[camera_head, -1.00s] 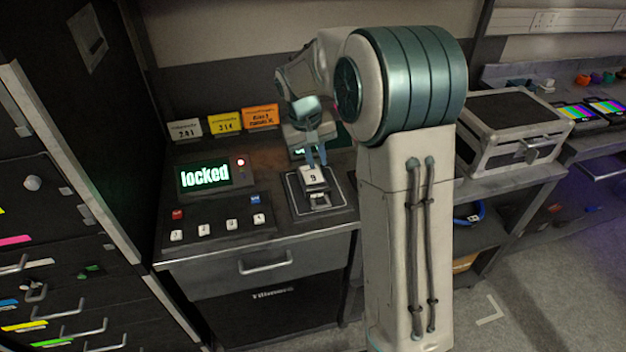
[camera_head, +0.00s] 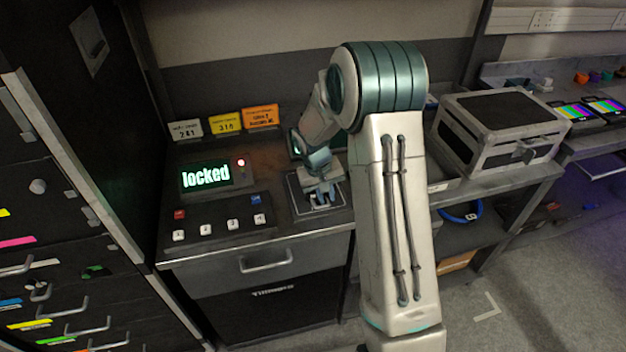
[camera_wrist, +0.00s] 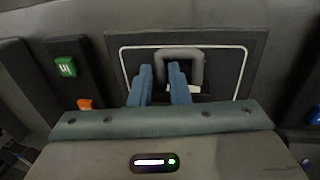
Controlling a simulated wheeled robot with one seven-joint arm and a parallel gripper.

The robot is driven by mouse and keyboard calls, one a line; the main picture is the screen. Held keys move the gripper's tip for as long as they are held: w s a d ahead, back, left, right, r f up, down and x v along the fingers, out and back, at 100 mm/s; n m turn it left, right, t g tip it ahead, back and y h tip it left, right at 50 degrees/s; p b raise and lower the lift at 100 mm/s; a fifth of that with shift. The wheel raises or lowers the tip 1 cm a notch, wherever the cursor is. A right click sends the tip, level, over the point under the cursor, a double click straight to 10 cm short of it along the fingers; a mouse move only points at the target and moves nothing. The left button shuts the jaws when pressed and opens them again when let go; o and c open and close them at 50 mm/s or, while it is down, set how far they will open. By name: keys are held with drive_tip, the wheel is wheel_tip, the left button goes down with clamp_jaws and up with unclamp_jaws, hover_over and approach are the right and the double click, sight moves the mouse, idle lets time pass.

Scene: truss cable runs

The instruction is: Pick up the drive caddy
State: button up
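My gripper (camera_head: 323,199) is low over the outlined square pad on the black console. In the wrist view its two blue fingers (camera_wrist: 162,84) point at a grey loop handle (camera_wrist: 183,54), which seems to belong to the drive caddy. The fingers are apart, with one side of the loop appearing to lie between them. I see no clear grip on it. A small white patch (camera_wrist: 194,89) shows beside the right finger. The rest of the caddy is mostly hidden by my gripper in the head view.
The console's screen (camera_head: 206,176) reads "locked", with a red light beside it. Buttons (camera_head: 233,224) line the front left. Label cards (camera_head: 225,123) stand at the back. A latched case (camera_head: 500,125) sits on the bench to the right.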

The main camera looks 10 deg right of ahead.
clamp_jaws()
drive_tip(key=shift+r, duration=0.5)
wheel_tip(320, 180, up, 3)
drive_tip(key=shift+w+f+b, duration=0.1)
drive_tip(key=shift+b, duration=0.4)
drive_tip(key=s+d+r+p, duration=0.1)
drive_tip(key=s+d+r, duration=0.2)
drive_tip(key=d+r, duration=0.2)
drive_tip(key=s+d+r+p, duration=0.1)
drive_tip(key=s+d+r, duration=0.2)
drive_tip(key=r, duration=0.5)
drive_tip(key=shift+s+d+p, duration=0.35)
drive_tip(key=shift+d+p, duration=0.05)
drive_tip(key=shift+d, duration=0.45)
